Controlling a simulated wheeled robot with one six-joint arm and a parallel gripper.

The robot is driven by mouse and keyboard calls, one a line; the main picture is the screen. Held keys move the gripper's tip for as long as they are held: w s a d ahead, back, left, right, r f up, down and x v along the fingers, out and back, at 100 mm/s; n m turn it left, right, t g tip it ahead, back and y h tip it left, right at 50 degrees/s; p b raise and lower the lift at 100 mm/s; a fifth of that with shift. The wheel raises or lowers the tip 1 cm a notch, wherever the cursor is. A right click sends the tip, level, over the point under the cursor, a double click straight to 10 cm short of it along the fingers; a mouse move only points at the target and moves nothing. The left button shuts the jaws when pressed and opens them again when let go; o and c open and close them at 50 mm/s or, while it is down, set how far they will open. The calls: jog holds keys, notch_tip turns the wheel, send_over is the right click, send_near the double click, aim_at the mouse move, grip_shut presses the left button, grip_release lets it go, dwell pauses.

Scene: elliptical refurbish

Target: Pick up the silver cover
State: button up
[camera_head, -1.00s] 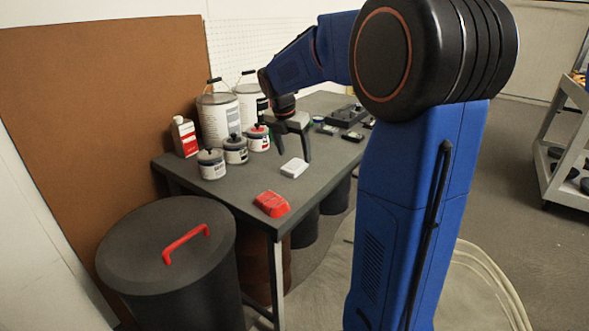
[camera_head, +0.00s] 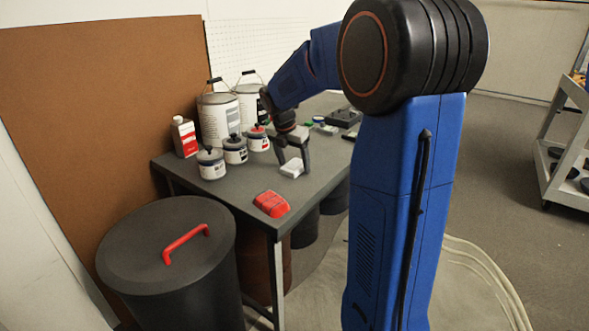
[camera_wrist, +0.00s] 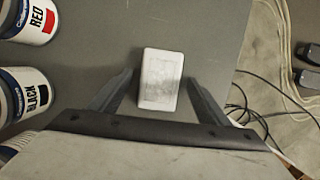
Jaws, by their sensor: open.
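The silver cover (camera_head: 292,168) is a small pale rectangular block lying on the dark grey table. In the wrist view the silver cover (camera_wrist: 160,79) lies ahead of and between the two fingers, with its long side roughly along them. My gripper (camera_head: 293,172) is open and pointed down over the cover. In the wrist view my gripper (camera_wrist: 162,90) has a finger on each side, with a gap between each finger and the cover. I cannot tell the exact height of the fingertips above the table.
A red cover (camera_head: 271,204) lies near the front corner of the table (camera_head: 235,192). Several small paint cans, such as the one labelled RED (camera_wrist: 28,20), stand to the left. Large pails (camera_head: 219,119) stand behind. A lidded black bin (camera_head: 165,250) stands in front of the table.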

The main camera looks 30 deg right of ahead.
jog(key=shift+f, duration=0.1)
jog(key=c, duration=1.3)
jog(key=shift+c, duration=0.2)
